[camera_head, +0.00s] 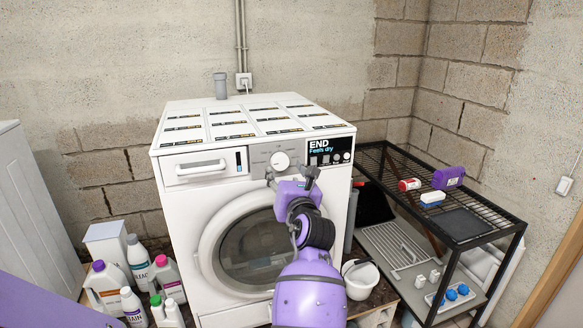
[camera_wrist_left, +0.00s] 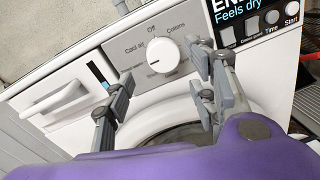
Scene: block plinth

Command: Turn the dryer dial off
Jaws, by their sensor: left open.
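The white dryer (camera_head: 175,215) stands against the wall, with a round white dial (camera_head: 280,160) on its grey control panel. In the left wrist view the dial (camera_wrist_left: 161,56) is ringed by labels, with "Off" above it, "Cool air" to its upper left and "Cottons" to its upper right. A small dark mark on the dial sits toward its left side. My left gripper (camera_head: 291,176) is open and empty just in front of and below the dial. In the wrist view its fingers (camera_wrist_left: 162,75) spread to either side of the dial, apart from it. My right gripper is not in view.
A display (camera_head: 320,146) reading "END Feels dry" is right of the dial, and a detergent drawer (camera_head: 200,168) is left. Bottles (camera_head: 138,260) crowd the floor at left. A black wire rack (camera_head: 400,180) with small items stands at right. A white bowl (camera_head: 360,278) is beside my arm.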

